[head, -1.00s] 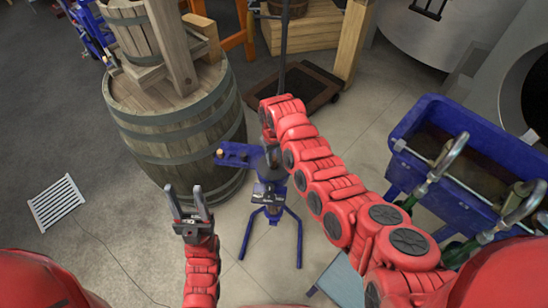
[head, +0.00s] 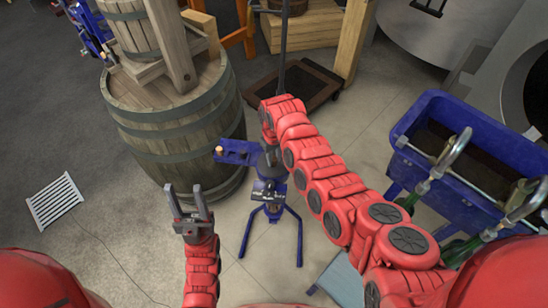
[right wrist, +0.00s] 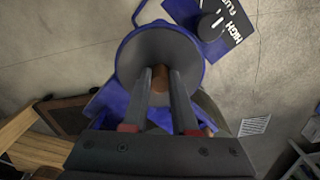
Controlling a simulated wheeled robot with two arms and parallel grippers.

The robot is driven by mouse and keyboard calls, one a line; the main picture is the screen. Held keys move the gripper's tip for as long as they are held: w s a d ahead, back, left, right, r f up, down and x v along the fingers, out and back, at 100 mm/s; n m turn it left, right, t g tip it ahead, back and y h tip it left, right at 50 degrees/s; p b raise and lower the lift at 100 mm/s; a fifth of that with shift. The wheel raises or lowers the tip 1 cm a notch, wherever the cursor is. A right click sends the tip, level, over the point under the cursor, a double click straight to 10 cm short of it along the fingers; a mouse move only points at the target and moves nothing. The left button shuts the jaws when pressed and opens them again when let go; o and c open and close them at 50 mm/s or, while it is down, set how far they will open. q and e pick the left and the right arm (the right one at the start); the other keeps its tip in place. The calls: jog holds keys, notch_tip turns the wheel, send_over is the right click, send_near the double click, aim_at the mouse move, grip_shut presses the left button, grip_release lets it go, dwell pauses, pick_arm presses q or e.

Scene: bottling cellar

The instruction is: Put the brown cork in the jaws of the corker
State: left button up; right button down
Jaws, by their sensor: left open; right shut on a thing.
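The corker (head: 273,205) is a blue stand on splayed legs in the middle of the head view. In the right wrist view its grey funnel-like mouth with a blue rim (right wrist: 190,45) lies beneath my fingers. My right gripper (right wrist: 160,76) is shut on the brown cork (right wrist: 160,84), over the mouth; I cannot tell how deep the cork is. In the head view my right arm largely hides that gripper and the cork. My left gripper (head: 188,192) is open and empty, left of the corker and apart from it.
A blue side shelf (head: 235,152) with a small tan piece (head: 219,149) sticks out left of the corker. A large barrel (head: 175,125) stands behind it on the left. A blue tub (head: 410,125) is at right. A slotted white grate (head: 54,200) lies on the floor.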

jog(key=c, duration=0.6)
grip_release()
jog(key=shift+r, duration=0.1)
notch_tip(320, 180, up, 17)
jog(key=shift+r+b, duration=0.1)
jog(key=shift+b, duration=0.35)
